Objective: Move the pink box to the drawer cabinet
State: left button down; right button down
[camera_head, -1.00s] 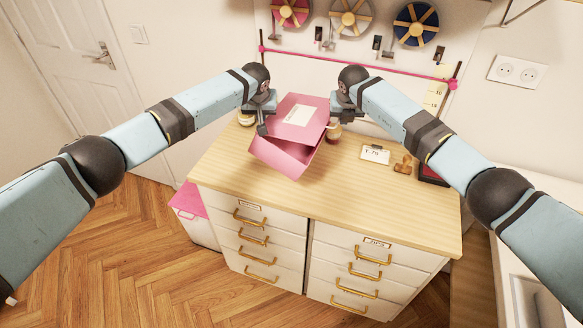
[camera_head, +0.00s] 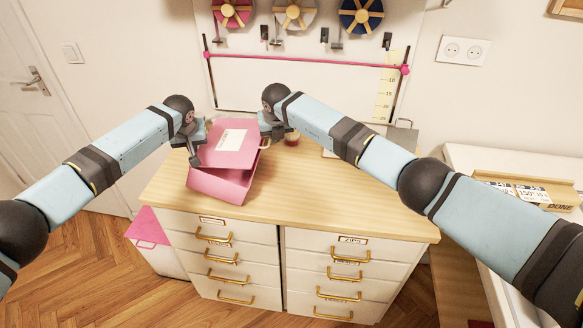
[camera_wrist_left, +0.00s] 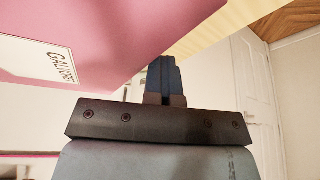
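The pink box (camera_head: 219,186) has a pink lid (camera_head: 215,155) with a white label and sits askew at the left of the drawer cabinet's wooden top (camera_head: 330,197). I cannot tell whether its underside touches the top. My left gripper (camera_head: 194,157) is at the lid's left side. In the left wrist view its fingers (camera_wrist_left: 166,78) are close together beside the labelled pink lid (camera_wrist_left: 110,45), with no clear sign of a grip. My right gripper (camera_head: 267,140) is at the lid's right side; its finger gap is hidden.
A small reddish jar (camera_head: 292,138) stands behind the box. A clipboard (camera_head: 403,136) is partly hidden by my right arm. The cabinet top's front and right are clear. A pink-topped white bin (camera_head: 147,228) stands at the left, and a white table (camera_head: 510,160) at the right.

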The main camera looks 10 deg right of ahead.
pick_arm(q)
jog(key=shift+s+d+r, duration=0.1)
jog(key=shift+d+r, duration=0.05)
jog(key=shift+d, duration=0.35)
pick_arm(e)
jog(key=shift+s+a+r, duration=0.1)
jog(key=shift+s+a, duration=0.05)
jog(key=shift+a, duration=0.4)
pick_arm(q)
jog(key=c, duration=1.8)
grip_release()
jog(key=shift+a, duration=0.6)
jog(key=o, duration=0.4)
jog(key=shift+a, duration=0.3)
jog(key=shift+c, duration=0.2)
jog(key=shift+a, duration=0.25)
pick_arm(e)
jog(key=shift+d, duration=1.15)
pick_arm(q)
jog(key=shift+a, duration=0.1)
pick_arm(e)
jog(key=c, duration=1.4)
grip_release()
jog(key=shift+d, duration=0.1)
jog(key=shift+c, duration=0.2)
